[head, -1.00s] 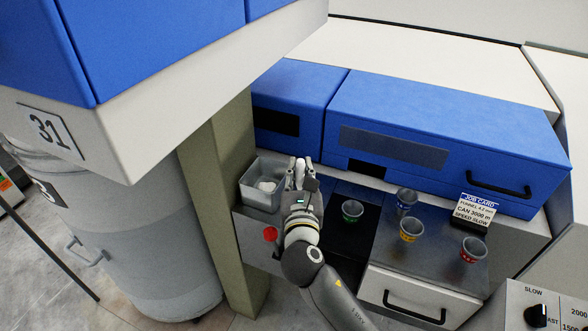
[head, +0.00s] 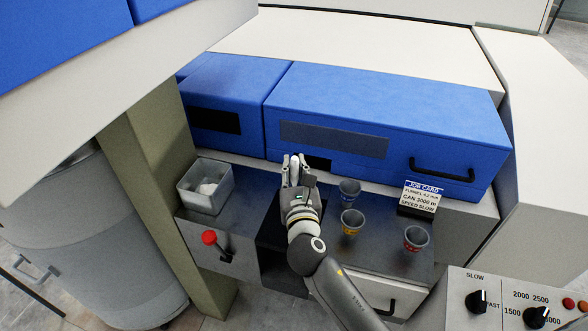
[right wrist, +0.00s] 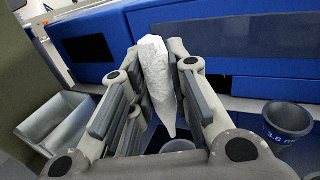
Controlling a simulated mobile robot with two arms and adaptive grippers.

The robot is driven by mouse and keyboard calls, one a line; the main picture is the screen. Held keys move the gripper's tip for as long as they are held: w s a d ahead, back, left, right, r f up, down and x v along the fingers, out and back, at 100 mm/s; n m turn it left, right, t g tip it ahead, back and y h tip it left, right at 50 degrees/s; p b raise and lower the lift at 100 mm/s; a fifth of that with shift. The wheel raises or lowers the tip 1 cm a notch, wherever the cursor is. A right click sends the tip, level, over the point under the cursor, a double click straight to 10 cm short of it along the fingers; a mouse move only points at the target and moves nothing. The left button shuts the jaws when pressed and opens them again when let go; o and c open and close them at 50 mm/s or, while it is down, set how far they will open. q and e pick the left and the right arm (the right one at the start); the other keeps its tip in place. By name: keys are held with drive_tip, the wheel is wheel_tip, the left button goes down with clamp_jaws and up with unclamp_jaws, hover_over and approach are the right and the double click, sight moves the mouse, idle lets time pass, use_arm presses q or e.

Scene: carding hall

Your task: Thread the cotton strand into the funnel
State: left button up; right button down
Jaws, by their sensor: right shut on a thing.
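My right gripper (head: 296,172) is shut on the white cotton strand (right wrist: 157,72), which shows in the right wrist view with its tapered end pointing down between the fingers. Below that tip is the rim of a grey funnel (right wrist: 178,146), mostly hidden by the gripper. The tip looks apart from the rim, but the exact gap cannot be told. In the head view my right gripper and arm cover that funnel. A blue-banded funnel (head: 349,192), also in the right wrist view (right wrist: 288,120), a yellow-banded one (head: 351,223) and a red-banded one (head: 416,239) stand to the right. My left gripper is not in view.
A grey metal bin (head: 190,206) with white cotton inside stands left of my gripper. A job card (head: 420,194) reads funnel 4.2 mm, speed slow. Blue machine covers (head: 390,105) rise behind. A red-knobbed lever (head: 209,238) is at front left, a dial panel (head: 462,283) at front right.

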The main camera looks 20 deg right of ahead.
sight(295, 184)
drive_tip(key=shift+f+b, duration=0.6)
drive_tip(key=shift+f, duration=0.15)
drive_tip(key=shift+f+b, duration=0.25)
drive_tip(key=shift+b, duration=0.05)
wheel_tip(295, 184, down, 2)
drive_tip(key=shift+b, duration=1.15)
drive_tip(key=shift+f+b, duration=0.3)
drive_tip(key=shift+f, duration=0.3)
use_arm(q)
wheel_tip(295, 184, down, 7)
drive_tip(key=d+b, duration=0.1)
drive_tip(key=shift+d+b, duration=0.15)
drive_tip(key=shift+b, duration=0.25)
use_arm(e)
drive_tip(key=shift+f, duration=1.45)
drive_tip(key=c, duration=1.3)
unclamp_jaws()
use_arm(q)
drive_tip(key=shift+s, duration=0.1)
